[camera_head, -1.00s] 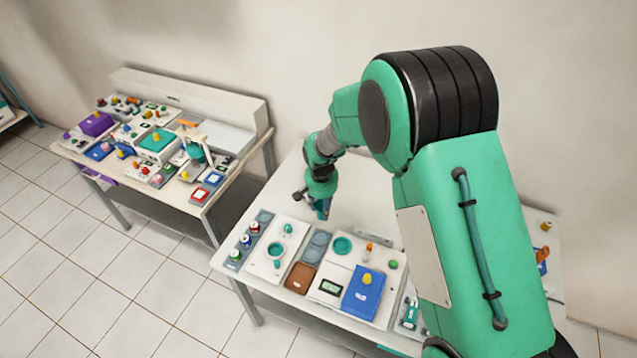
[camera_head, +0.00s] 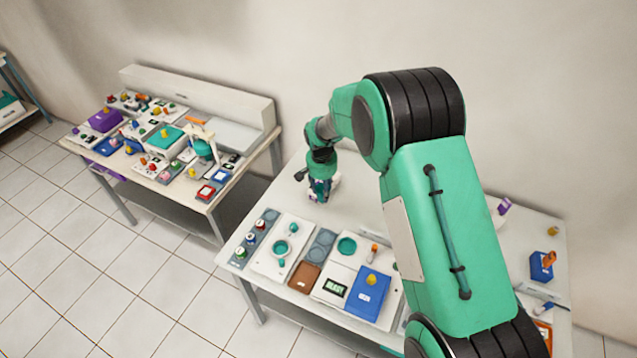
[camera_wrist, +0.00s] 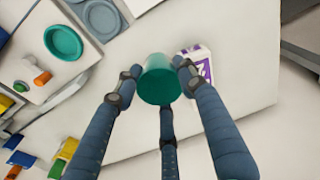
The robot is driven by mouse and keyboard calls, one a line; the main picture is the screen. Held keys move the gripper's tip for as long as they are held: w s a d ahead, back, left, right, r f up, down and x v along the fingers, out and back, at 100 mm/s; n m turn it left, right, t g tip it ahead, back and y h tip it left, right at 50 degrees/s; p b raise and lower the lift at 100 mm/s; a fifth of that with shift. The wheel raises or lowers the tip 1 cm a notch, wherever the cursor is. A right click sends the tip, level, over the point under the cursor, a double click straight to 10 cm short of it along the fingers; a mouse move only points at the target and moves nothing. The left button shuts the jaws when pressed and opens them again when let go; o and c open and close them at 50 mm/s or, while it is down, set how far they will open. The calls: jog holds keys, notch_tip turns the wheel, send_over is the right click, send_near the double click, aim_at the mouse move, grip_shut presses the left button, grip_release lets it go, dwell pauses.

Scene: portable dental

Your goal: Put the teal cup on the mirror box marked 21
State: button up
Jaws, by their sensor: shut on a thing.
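My gripper (camera_wrist: 155,78) is shut on the teal cup (camera_wrist: 160,86), with its dark blue fingers around the cup's sides. A white and purple box (camera_wrist: 196,63) shows just beyond the cup, to its upper right in the wrist view. A "2" is partly readable on it; the rest of the mark is hidden by a finger. In the head view my gripper (camera_head: 320,188) is over the back of the near table, with the white box (camera_head: 336,183) beside it. The cup's height over the table is unclear.
A teal round dish (camera_head: 347,246), a brown pad (camera_head: 304,277) and a blue box (camera_head: 368,292) sit toward the table's front. The table's back area is mostly bare. A second cluttered table (camera_head: 228,205) stands to the left.

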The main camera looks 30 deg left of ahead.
jog(key=shift+w+a+f, duration=0.1)
jog(key=shift+w+a, duration=0.7)
jog(key=shift+w, duration=0.2)
jog(key=shift+w+a+f, duration=0.15)
jog(key=shift+w+a, duration=0.6)
jog(key=shift+w, duration=0.3)
jog(key=shift+w+a+f, duration=0.1)
jog(key=shift+w+a, duration=0.7)
jog(key=shift+w, duration=0.2)
jog(key=shift+f, duration=0.1)
jog(key=shift+f, duration=1.65)
jog(key=shift+f, duration=0.2)
jog(key=o, duration=0.8)
jog(key=shift+r, duration=0.15)
notch_tip(320, 180, up, 12)
jog(key=s, duration=0.1)
jog(key=shift+s, duration=0.15)
